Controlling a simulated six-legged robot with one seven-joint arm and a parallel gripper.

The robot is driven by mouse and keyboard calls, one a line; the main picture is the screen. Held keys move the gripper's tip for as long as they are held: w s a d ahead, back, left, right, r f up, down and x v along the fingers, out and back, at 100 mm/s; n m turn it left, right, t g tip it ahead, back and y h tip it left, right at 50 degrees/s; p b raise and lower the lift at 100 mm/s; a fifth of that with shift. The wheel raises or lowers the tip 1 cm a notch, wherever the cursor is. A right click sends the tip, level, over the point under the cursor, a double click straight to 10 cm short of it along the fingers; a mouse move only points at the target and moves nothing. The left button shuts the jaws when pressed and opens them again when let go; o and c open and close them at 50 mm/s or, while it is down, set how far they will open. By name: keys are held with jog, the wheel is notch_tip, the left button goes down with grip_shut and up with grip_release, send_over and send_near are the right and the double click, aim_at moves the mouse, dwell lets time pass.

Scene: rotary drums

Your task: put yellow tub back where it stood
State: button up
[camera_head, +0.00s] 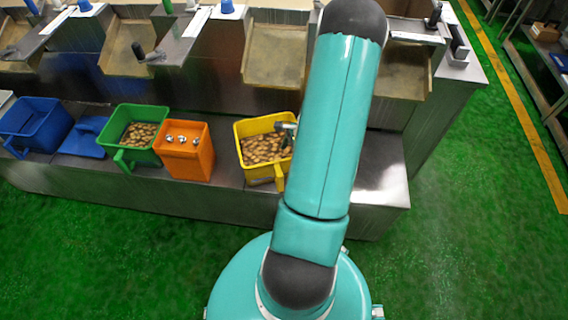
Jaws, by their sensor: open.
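The yellow tub (279,173) stands on the low metal bench, right of the orange box, and holds brown nut-like pieces. My gripper (287,140) is at the tub's right side, near its rim, and partly hidden behind my teal arm. I cannot tell whether it touches the tub. The jaws are open. The tub's right edge is hidden by my arm.
The orange box (184,164) with round knobs, a green tub (122,125) of similar pieces, a blue lid (84,137) and a blue tub (40,124) line the bench. Drum chutes (275,55) rise behind. Bare bench (382,170) shows at right.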

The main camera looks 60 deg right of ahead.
jog(key=w+a+r+n+h, duration=0.1)
jog(key=w+a+r+n, duration=0.3)
jog(key=r, duration=0.4)
jog(key=w+a+r+n+h, duration=0.1)
jog(key=w+a+r+n, duration=0.25)
jog(key=a+r, duration=0.3)
jog(key=w+a+r+n+h, duration=0.1)
jog(key=w+a+r+n, duration=0.25)
jog(key=r, duration=0.55)
jog(key=s+a+r+n+t, duration=0.1)
jog(key=s+a+r+n, duration=0.4)
jog(key=a, duration=0.6)
jog(key=s+a+r+n+t, duration=0.1)
jog(key=s+a+r+n, duration=0.4)
jog(key=a+r+n, duration=0.5)
jog(key=shift+a+r+t+h, duration=0.3)
jog(key=shift+a+r, duration=0.15)
jog(key=shift+a, duration=0.05)
